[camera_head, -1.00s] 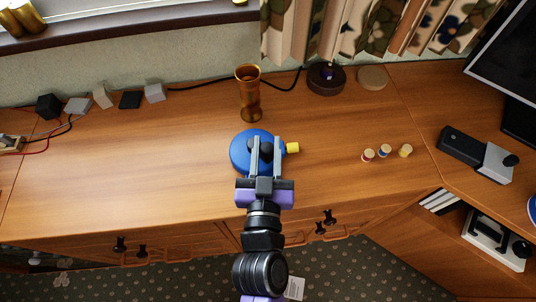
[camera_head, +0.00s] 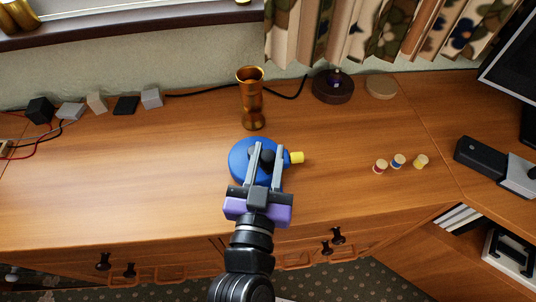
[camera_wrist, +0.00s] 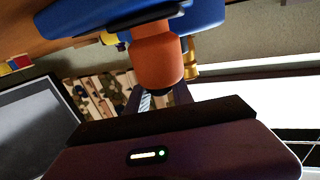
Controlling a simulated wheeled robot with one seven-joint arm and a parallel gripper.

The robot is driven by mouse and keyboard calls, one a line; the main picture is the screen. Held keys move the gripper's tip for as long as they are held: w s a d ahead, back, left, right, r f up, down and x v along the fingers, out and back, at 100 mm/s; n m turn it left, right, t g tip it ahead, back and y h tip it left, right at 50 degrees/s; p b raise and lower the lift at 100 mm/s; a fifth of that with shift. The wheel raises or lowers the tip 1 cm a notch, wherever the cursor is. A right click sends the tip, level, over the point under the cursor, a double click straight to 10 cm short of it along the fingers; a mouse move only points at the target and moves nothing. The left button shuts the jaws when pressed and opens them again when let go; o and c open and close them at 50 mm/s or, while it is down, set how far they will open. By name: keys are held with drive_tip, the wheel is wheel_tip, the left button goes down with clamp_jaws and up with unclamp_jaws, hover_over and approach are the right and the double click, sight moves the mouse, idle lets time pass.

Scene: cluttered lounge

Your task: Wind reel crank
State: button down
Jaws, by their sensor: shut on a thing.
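The blue round reel (camera_head: 241,158) lies on the wooden desk, with a yellow knob (camera_head: 297,157) jutting from its right side. My gripper (camera_head: 267,148) reaches over the reel from the front, its two fingers shut on the crank handle. In the wrist view the blue reel (camera_wrist: 205,15) fills the top, and the orange crank handle (camera_wrist: 157,55) with a dark end sits between the fingers. The exact finger contact is partly hidden.
A copper vase (camera_head: 251,100) stands just behind the reel. Several small spools, including a yellow one (camera_head: 420,161), stand to the right. A dark round base (camera_head: 333,88) and small blocks (camera_head: 97,102) line the back. The desk left of the reel is clear.

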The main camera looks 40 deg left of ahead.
sight(266, 164)
drive_tip(key=c, duration=1.1)
unclamp_jaws()
drive_tip(key=v, duration=0.6)
drive_tip(key=shift+s+f, duration=0.1)
drive_tip(key=shift+s, duration=0.1)
drive_tip(key=shift+s+d, duration=0.5)
drive_tip(key=shift+s, duration=0.05)
